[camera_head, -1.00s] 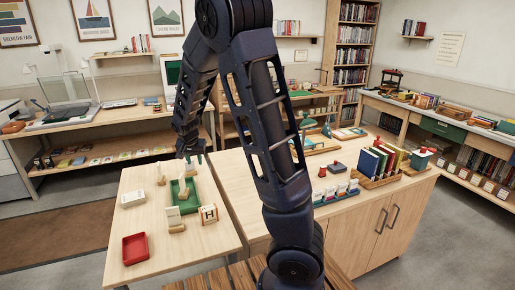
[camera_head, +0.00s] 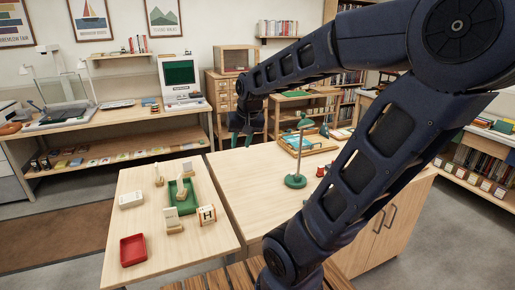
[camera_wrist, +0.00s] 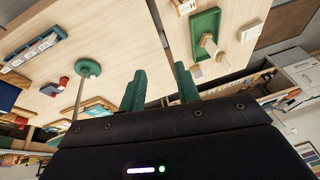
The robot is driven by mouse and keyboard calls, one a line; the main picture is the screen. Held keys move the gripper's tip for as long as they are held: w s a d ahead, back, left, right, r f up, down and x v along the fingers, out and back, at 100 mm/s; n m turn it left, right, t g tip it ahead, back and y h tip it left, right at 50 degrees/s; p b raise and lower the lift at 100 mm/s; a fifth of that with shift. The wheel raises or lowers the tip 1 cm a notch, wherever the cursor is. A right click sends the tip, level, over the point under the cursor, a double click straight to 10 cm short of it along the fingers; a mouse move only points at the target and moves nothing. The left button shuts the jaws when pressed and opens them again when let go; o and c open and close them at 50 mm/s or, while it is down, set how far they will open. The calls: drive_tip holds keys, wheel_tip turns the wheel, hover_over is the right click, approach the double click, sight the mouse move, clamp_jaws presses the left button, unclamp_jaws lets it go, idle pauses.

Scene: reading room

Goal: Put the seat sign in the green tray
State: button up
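The green tray (camera_head: 188,206) lies on the left table; the wrist view shows it at the top (camera_wrist: 204,22). A small pale sign on a wooden foot (camera_head: 181,187) stands inside the tray, also visible in the wrist view (camera_wrist: 209,44). Two similar signs stand outside it: one behind (camera_head: 158,175) and one at its front end (camera_head: 173,219). Their faces are too small to read, so I cannot tell which is the seat sign. My gripper (camera_head: 247,127) is raised, to the right of and beyond the tray. In the wrist view its green fingers (camera_wrist: 160,88) are apart with nothing between them.
A block marked H (camera_head: 207,214) stands beside the tray's front right. A red tray (camera_head: 133,250) and a white block (camera_head: 131,200) lie to the left. A green lamp (camera_head: 296,180) stands on the right table. My arm hides much of that table.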

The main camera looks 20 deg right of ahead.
drive_tip(key=s+d+r+n+h, duration=0.1)
drive_tip(key=s, duration=0.9)
drive_tip(key=shift+d+r+t, duration=0.35)
drive_tip(key=shift+t, duration=0.05)
